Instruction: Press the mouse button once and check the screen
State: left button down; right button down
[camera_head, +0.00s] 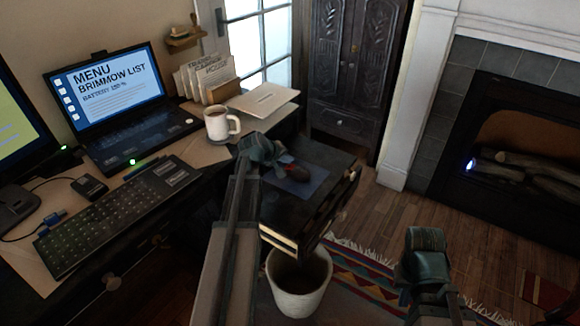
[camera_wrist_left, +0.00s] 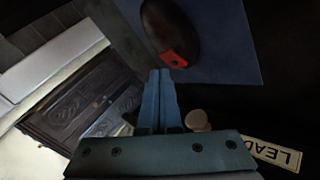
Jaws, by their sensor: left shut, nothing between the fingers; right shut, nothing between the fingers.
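A dark mouse (camera_head: 299,174) with a red button lies on a blue mat (camera_head: 312,184) on top of a dark book-stack-like cabinet (camera_head: 290,214). In the left wrist view the mouse (camera_wrist_left: 168,28) is at the top, with its red button (camera_wrist_left: 174,59) facing my fingers. My left gripper (camera_head: 272,155) is shut and empty. In the left wrist view its fingertips (camera_wrist_left: 162,75) are close to the red button; I cannot tell if they touch. My right gripper (camera_head: 426,245) is shut and empty, low at the right. The laptop screen (camera_head: 107,82) reads "MENU BRIMMOW LIST" with a battery line.
A white mug (camera_head: 217,124), a keyboard (camera_head: 120,212) and upright cards (camera_head: 200,78) stand on the desk. Another screen (camera_head: 18,120) is at the far left. A white pot (camera_head: 298,295) stands below the cabinet. A fireplace (camera_head: 520,140) is at right, with open floor before it.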

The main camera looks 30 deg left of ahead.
pick_arm(q)
jog(key=shift+f, duration=0.1)
dwell(0.3)
jog(key=shift+d+f+b, duration=0.1)
jog(key=shift+f+b, duration=0.3)
jog(key=shift+b, duration=0.1)
jog(key=shift+f, duration=0.1)
dwell(0.3)
jog(key=shift+r+p, duration=0.5)
jog(key=shift+r, duration=0.1)
notch_tip(320, 180, up, 6)
jog(key=a+p, duration=0.1)
jog(key=p, duration=0.5)
jog(key=shift+a, duration=0.25)
jog(key=shift+f, duration=0.1)
